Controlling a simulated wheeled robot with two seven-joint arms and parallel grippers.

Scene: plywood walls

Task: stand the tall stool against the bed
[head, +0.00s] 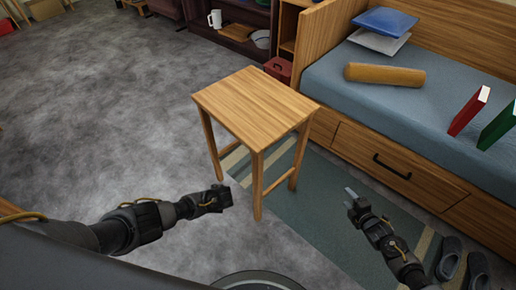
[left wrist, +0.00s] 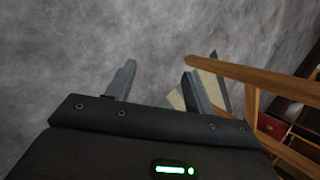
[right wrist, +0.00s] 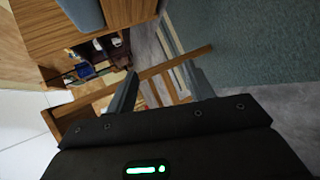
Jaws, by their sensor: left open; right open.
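The tall wooden stool (head: 255,103) stands upright on the floor in the middle of the head view, apart from the bed. Its legs show in the left wrist view (left wrist: 250,75) and right wrist view (right wrist: 160,68). The bed (head: 390,95) is at the right, with a wooden frame and blue-grey mattress. My left gripper (head: 226,197) is open and empty, low and left of the stool's near leg; its fingers also show in the left wrist view (left wrist: 158,85). My right gripper (head: 352,200) is open and empty, to the right of the stool.
A green striped rug (head: 310,225) lies under the stool and beside the bed. Slippers (head: 462,262) sit at lower right. A red box (head: 279,68) stands behind the stool. The left floor is clear.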

